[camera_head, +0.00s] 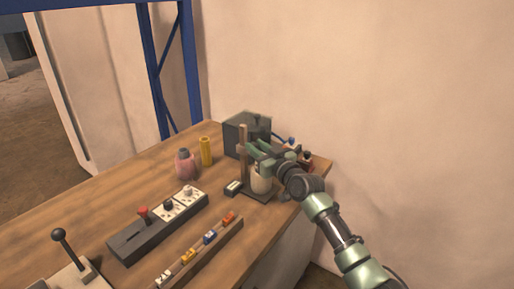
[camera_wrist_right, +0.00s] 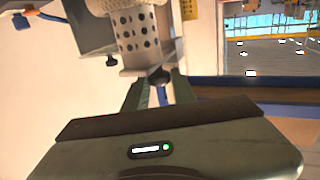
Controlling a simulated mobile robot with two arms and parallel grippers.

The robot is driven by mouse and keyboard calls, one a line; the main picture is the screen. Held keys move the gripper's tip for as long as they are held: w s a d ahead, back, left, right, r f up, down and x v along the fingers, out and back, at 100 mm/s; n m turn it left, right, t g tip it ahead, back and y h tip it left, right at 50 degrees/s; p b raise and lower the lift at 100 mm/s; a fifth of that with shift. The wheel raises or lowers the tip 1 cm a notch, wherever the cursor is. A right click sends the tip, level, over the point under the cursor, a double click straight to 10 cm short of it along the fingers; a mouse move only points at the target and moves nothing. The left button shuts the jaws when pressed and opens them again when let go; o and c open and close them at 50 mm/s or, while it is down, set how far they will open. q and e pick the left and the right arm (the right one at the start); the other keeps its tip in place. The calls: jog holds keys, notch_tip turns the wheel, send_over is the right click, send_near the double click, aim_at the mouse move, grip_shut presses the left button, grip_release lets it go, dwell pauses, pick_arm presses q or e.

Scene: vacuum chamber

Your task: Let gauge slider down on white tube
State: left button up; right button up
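The gauge stand has an upright brown post (camera_head: 242,139) on a dark base (camera_head: 262,193) near the table's far right corner. The white tube (camera_head: 261,181) stands upright on that base, below my right gripper (camera_head: 256,153). In the right wrist view, a pale tube full of round holes (camera_wrist_right: 136,32) is beside a grey metal bracket. A dark knob, seemingly the gauge slider's (camera_wrist_right: 158,75), lies between the fingertips of my right gripper (camera_wrist_right: 159,80), which appear closed on it. The slider's contact with the tube is hidden. My left gripper is not in view.
A dark box (camera_head: 238,130) stands behind the stand. A pink bottle (camera_head: 185,165) and a yellow cylinder (camera_head: 206,151) are to its left. A control panel (camera_head: 135,241) and a rack of small coloured parts (camera_head: 195,258) lie in front. The wall is close on the right.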

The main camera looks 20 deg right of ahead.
jog(key=shift+o, duration=1.4)
jog(key=shift+s, duration=0.1)
jog(key=v, duration=0.7)
jog(key=shift+s, duration=0.35)
jog(key=shift+d, duration=0.1)
